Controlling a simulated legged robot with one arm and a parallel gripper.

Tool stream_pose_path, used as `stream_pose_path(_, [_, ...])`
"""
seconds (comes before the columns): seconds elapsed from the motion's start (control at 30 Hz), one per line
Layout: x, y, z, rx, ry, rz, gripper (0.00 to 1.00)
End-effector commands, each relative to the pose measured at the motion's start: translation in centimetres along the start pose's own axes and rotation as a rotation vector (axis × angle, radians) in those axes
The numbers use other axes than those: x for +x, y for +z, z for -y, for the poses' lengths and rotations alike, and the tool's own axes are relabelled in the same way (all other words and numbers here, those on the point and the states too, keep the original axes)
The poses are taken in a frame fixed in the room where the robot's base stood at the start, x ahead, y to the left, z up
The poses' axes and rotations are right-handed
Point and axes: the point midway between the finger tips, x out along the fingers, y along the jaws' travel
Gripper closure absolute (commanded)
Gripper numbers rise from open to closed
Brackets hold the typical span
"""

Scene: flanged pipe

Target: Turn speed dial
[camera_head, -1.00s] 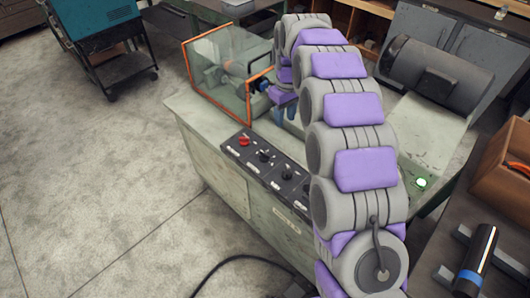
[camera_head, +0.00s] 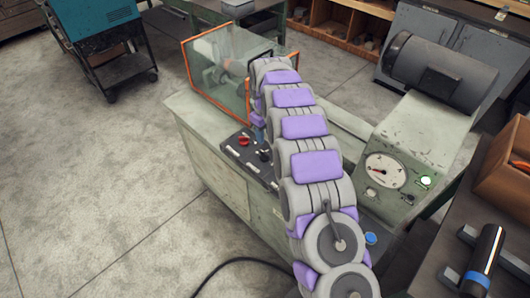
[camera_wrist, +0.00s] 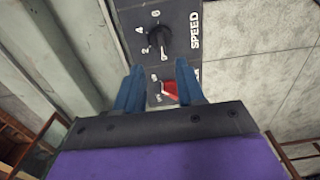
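The speed dial (camera_wrist: 158,37) is a black knob on a dark panel, with numbers around it and the word SPEED beside it, in the upper middle of the wrist view. My gripper (camera_wrist: 158,72) is open, its two blue fingers apart and empty. The dial lies beyond the fingertips in that view, not visibly touched. A red knob (camera_wrist: 170,88) shows between the fingers, behind them. In the head view, my gripper (camera_head: 258,136) is over the panel, largely hidden by my arm. A black knob (camera_head: 264,155) shows just below it, its label too small to read.
The pale green machine (camera_head: 216,165) carries the control panel (camera_head: 236,157). A clear guard with an orange frame (camera_head: 247,95) stands behind the panel. A round gauge (camera_head: 385,170) and motor (camera_head: 437,72) are at right. A cable (camera_head: 235,265) lies on the floor.

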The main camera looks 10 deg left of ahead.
Motion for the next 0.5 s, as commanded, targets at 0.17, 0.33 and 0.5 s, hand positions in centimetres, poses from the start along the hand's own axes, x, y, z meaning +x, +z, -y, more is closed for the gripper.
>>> stream_pose_path(0.17, [3.9, 0.1, 0.1, 0.0, -0.002, 0.001, 0.62])
stream_pose_path(0.33, [6.8, 0.2, 0.1, -0.002, -0.003, -0.001, 0.62])
stream_pose_path(0.5, [8.8, 0.2, -0.1, 0.001, -0.002, -0.003, 0.62])
